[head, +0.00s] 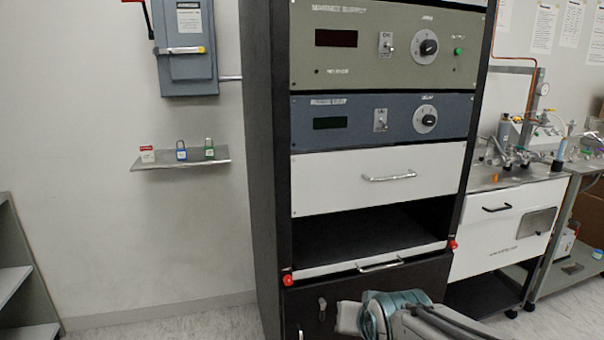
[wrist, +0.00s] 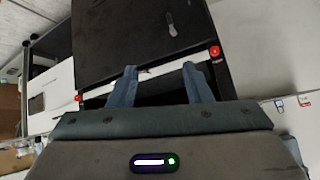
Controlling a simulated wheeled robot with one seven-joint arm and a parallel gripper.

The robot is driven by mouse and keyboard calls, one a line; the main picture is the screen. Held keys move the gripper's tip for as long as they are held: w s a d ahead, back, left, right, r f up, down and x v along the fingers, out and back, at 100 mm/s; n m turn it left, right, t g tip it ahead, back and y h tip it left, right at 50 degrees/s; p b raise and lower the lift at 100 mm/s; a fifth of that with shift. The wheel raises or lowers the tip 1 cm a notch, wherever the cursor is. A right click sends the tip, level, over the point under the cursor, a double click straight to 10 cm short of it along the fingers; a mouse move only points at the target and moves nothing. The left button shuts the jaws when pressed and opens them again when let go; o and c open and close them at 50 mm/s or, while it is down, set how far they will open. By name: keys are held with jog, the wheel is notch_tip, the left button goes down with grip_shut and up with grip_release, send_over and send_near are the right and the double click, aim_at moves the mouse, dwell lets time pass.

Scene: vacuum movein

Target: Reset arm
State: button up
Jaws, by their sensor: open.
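My gripper shows in the wrist view (wrist: 160,85) with its two fingers spread apart and nothing between them. Beyond the fingertips is the white front edge of the rack's low shelf or drawer (wrist: 150,75), with a red knob at each end. In the head view my arm reaches in at the bottom, in front of the rack's lower black panel (head: 420,275); the fingertips cannot be made out there. The white drawer edge (head: 330,268) with its handle (head: 380,264) is above my arm in that view.
The black equipment rack (head: 265,150) holds two instrument panels and a closed white drawer (head: 375,178). A wall shelf (head: 180,163) at the left carries small padlocks below a grey switch box (head: 185,45). A bench (head: 505,225) with apparatus stands at the right. Floor is open at the lower left.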

jog(key=s+d+r+g+p, duration=0.2)
jog(key=s+r+g+p, duration=0.1)
jog(key=s+r+p, duration=0.2)
jog(key=s+d+r+n+g+p, duration=0.1)
jog(key=s+d+r+g+p, duration=0.1)
jog(key=s+r+p, duration=0.4)
jog(key=shift+s+d+g+h+p, duration=0.15)
jog(key=shift+s+g+h+p, duration=0.15)
jog(key=shift+g+h+p, duration=0.15)
jog(key=shift+c, duration=0.4)
jog(key=shift+c, duration=0.6)
jog(key=shift+d, duration=0.1)
